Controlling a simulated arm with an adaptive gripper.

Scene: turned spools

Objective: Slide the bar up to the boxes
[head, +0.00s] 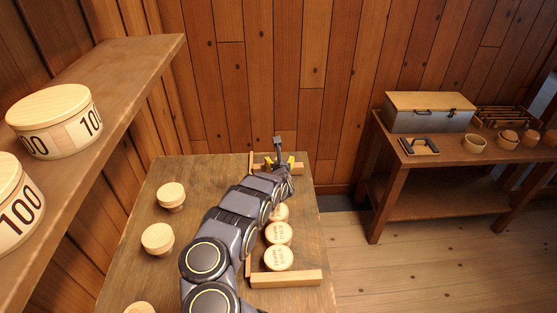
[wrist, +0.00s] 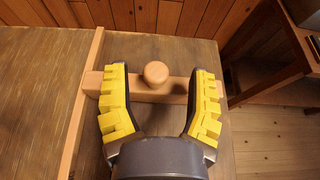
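The bar is a wooden strip with a round knob. It (wrist: 145,88) lies across the table top in the wrist view, and its knob (wrist: 156,72) stands between my fingers. In the head view the bar (head: 298,168) shows at the far end of the table, partly hidden by my arm. My gripper (wrist: 160,75) is open, one yellow-padded finger on each side of the knob, touching neither. It also shows in the head view (head: 281,163). Several round wooden boxes (head: 278,233) with printed lids stand in a row nearer the camera; my arm partly hides them.
A wooden rail (wrist: 82,100) runs along the left of the bar. A wooden end strip (head: 287,279) lies before the nearest box. Several loose turned pieces (head: 158,239) stand at the table's left. A shelf (head: 125,75) overhangs left; a side table (head: 430,168) stands apart at right.

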